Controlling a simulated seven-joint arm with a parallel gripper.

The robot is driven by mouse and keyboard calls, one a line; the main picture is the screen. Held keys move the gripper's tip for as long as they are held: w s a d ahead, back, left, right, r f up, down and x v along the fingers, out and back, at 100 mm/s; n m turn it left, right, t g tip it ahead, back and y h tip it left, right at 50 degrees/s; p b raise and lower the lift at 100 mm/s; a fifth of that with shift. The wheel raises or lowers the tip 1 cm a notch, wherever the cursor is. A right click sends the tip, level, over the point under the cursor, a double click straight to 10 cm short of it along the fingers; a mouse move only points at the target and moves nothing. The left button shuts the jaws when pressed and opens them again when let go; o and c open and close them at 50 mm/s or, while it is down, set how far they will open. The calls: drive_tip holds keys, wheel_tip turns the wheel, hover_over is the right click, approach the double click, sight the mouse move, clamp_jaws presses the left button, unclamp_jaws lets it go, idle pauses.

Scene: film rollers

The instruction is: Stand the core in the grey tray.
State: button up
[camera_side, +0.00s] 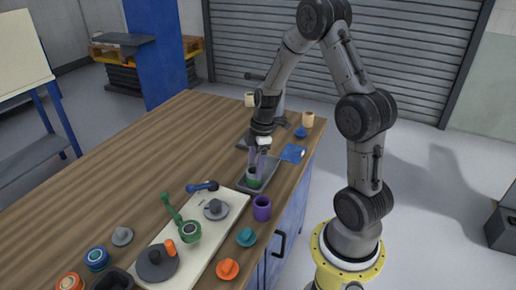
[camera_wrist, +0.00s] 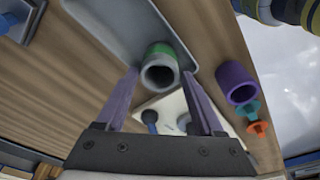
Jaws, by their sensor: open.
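The core, a hollow cylinder with a grey end and a green band (camera_side: 254,179), stands in the grey tray (camera_side: 270,166) near the table's right edge. In the wrist view the core (camera_wrist: 160,52) shows its open end toward the camera, with the tray (camera_wrist: 115,22) behind it. My gripper (camera_side: 257,163) is just above the core, pointing down. In the wrist view its purple fingers (camera_wrist: 160,78) are spread, one to each side of the core's near end. I cannot tell whether they touch it.
A purple hollow cylinder (camera_side: 262,208) stands just in front of the tray. A white board (camera_side: 205,240) holds a green-handled roller (camera_side: 188,229) and dark discs. Teal (camera_side: 246,237) and orange (camera_side: 228,269) knobs sit along the edge. The table's left is clear.

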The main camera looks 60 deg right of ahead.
wheel_tip(320, 180, up, 8)
drive_tip(key=s+a+r+m+t+h, duration=0.1)
drive_tip(key=s+a+r+m, duration=0.1)
drive_tip(key=a+r, duration=0.25)
drive_tip(key=s+a+r+m+t, duration=0.1)
drive_tip(key=s+a+r, duration=0.2)
drive_tip(key=a+r, duration=0.15)
drive_tip(key=s+a+r+m+t, duration=0.1)
drive_tip(key=s+a+m, duration=0.2)
drive_tip(key=s+a, duration=0.1)
drive_tip(key=s+a+r+m+t, duration=0.1)
drive_tip(key=s+a+r+m, duration=0.1)
drive_tip(key=s, duration=0.4)
drive_tip(key=shift+s+a+r+m, duration=0.15)
drive_tip(key=shift+a+r+m, duration=0.25)
drive_tip(key=shift+a, duration=0.5)
drive_tip(key=shift+f, duration=0.1)
